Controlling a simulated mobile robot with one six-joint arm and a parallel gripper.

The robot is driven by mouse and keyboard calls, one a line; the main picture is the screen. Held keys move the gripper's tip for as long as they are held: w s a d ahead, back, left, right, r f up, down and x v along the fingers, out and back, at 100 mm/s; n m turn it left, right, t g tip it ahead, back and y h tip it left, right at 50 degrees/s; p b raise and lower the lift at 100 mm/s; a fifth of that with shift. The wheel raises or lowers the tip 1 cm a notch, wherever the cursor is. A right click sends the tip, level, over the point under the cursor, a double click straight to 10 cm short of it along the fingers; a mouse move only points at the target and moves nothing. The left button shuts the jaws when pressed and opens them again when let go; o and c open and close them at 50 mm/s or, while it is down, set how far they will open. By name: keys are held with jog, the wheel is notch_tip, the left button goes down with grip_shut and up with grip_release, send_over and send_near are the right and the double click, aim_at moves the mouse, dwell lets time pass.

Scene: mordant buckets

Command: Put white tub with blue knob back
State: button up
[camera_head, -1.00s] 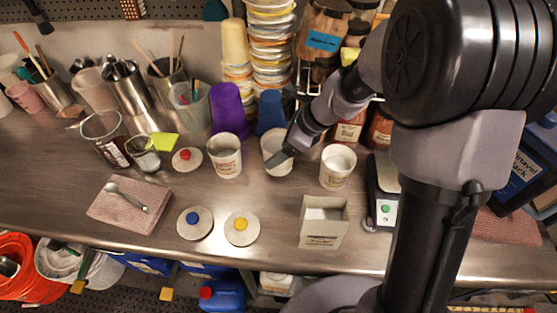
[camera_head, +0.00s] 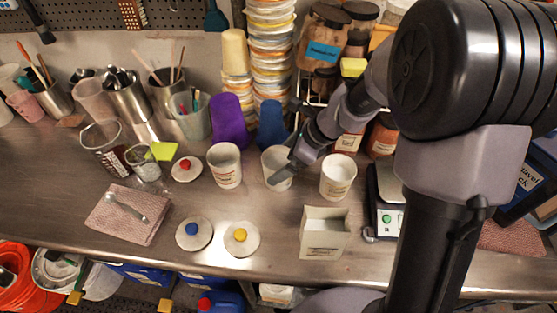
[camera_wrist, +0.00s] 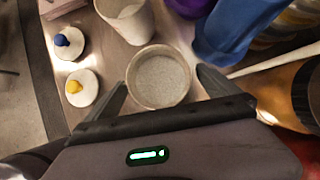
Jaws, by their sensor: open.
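A white lid with a blue knob (camera_head: 193,234) lies flat on the bench, left of a lid with a yellow knob (camera_head: 241,238). Both also show at the left in the wrist view, blue (camera_wrist: 62,41) and yellow (camera_wrist: 76,87). Three open white tubs stand behind: left (camera_head: 225,168), middle (camera_head: 271,160), right (camera_head: 338,178). My gripper (camera_head: 284,172) is at the middle tub, partly hiding it. In the wrist view my open gripper (camera_wrist: 160,88) has one finger on each side of this tub (camera_wrist: 158,102), which holds pale contents. Contact is unclear.
A lid with a red knob (camera_head: 186,169) lies behind left. A pale open box (camera_head: 325,243) stands in front right, beside a scale (camera_head: 386,215). Purple (camera_head: 228,120) and blue (camera_head: 271,125) cups stand close behind the tubs. A folded cloth (camera_head: 125,213) lies at left.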

jog(key=p+v, duration=0.3)
jog(key=v, duration=0.7)
jog(key=s+r+n+t+h, duration=0.1)
jog(key=s+r+n+h, duration=0.1)
jog(key=s+r+n, duration=0.3)
jog(key=s+r+n+t+h, duration=0.2)
jog(key=s+r+n, duration=0.4)
jog(key=s+n, duration=0.7)
jog(key=shift+s+a+r, duration=0.15)
jog(key=shift+s+a, duration=0.05)
jog(key=shift+s, duration=0.8)
